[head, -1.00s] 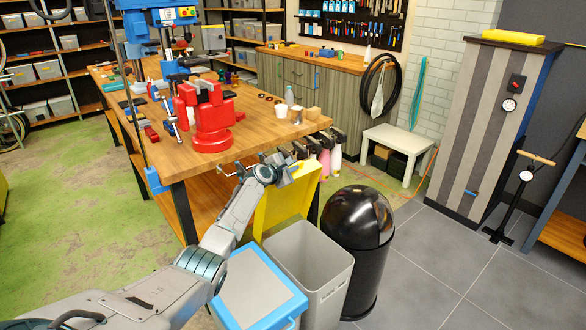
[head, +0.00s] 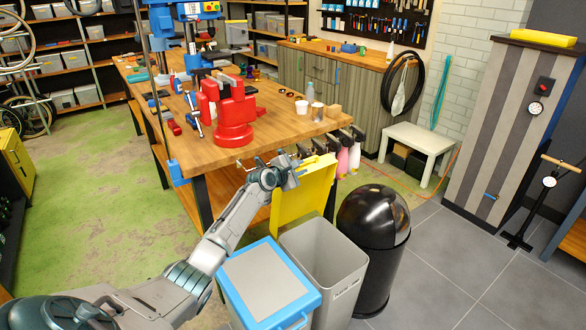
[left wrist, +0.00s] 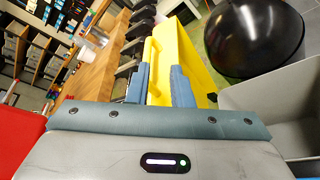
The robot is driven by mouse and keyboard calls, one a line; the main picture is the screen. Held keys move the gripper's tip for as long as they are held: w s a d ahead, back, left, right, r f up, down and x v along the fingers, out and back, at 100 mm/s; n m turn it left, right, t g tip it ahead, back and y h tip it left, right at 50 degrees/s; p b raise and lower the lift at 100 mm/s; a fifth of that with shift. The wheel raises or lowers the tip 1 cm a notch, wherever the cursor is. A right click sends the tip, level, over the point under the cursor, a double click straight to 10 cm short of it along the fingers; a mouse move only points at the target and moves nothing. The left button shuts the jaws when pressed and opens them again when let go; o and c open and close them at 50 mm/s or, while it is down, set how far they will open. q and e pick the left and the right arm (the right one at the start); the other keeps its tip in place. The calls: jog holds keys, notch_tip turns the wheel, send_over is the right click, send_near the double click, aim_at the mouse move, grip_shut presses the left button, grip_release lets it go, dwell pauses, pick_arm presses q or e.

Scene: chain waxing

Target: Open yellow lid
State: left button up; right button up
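The yellow lid (head: 308,192) stands upright, swung open at the back of a grey bin (head: 348,268), whose inside shows. My left gripper (head: 291,172) is at the lid's upper left edge in the head view. In the left wrist view the lid (left wrist: 184,55) rises beyond my fingers, with its yellow handle bar (left wrist: 152,62) between them. The fingers of the left gripper (left wrist: 160,86) are apart, with a gap visible beside the bar. Contact with the bar cannot be told. My right gripper is not in view.
A blue-rimmed bin (head: 265,285) stands left of the grey bin. A black domed bin (head: 376,240) stands to its right. The wooden workbench (head: 270,125) with a red vise (head: 233,112) is just behind the lid. Grey tiled floor (head: 450,285) is free at right.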

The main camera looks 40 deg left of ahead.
pick_arm(q)
jog(key=shift+v, duration=1.95)
